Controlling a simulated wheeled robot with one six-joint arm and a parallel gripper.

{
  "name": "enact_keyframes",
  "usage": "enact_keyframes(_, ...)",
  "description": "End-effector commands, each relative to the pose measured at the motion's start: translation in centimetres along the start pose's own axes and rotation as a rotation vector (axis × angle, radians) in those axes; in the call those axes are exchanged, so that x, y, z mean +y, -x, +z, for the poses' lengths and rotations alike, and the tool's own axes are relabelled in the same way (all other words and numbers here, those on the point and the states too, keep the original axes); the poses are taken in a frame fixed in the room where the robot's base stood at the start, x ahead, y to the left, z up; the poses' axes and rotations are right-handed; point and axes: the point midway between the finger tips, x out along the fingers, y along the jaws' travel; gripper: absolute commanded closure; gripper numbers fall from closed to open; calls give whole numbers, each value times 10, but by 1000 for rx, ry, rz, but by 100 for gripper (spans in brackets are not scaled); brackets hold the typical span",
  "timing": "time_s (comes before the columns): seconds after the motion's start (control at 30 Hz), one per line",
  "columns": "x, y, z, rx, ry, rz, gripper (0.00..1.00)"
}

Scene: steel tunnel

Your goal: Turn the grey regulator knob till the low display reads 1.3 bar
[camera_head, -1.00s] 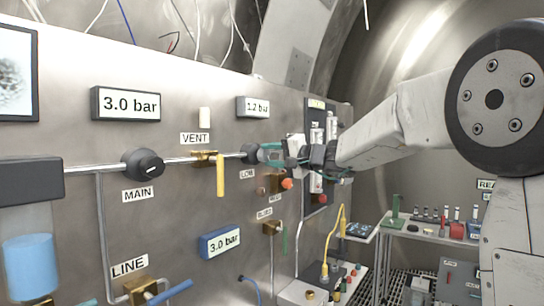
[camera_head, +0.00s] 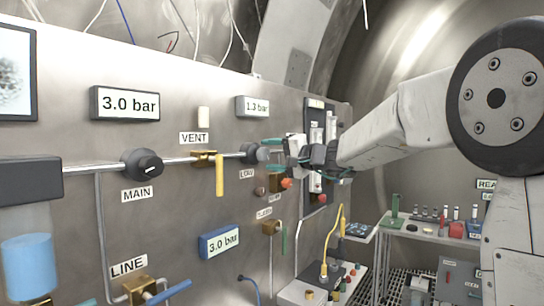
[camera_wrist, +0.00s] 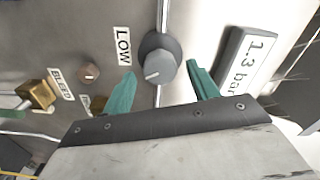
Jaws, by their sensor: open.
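The grey regulator knob (camera_wrist: 158,62) sits on the steel panel beside the LOW label (camera_wrist: 123,46) in the wrist view. It also shows in the head view (camera_head: 254,153). The low display (camera_wrist: 252,62) reads 1.3 bar, and it reads the same in the head view (camera_head: 253,107). My gripper (camera_wrist: 162,88) is open, its two green fingers spread on either side of the knob and apart from it. In the head view my gripper (camera_head: 274,151) is just right of the knob.
The MAIN knob (camera_head: 143,165) and yellow VENT lever (camera_head: 220,175) are left along the pipe. Another display (camera_head: 125,104) reads 3.0 bar, as does a blue one (camera_head: 220,242) below. Red-orange knobs (camera_head: 286,184) lie close under my gripper. A bench (camera_head: 430,231) stands at right.

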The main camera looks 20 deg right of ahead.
Motion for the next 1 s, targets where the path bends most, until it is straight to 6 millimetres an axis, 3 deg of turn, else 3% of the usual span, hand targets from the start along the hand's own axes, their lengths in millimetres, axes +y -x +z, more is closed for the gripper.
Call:
enact_keyframes(0.43, 0, 67, -2, 4, -1, 1, 41)
enact_keyframes(1.0, 0, 75, -1, 1, -1, 1, 41)
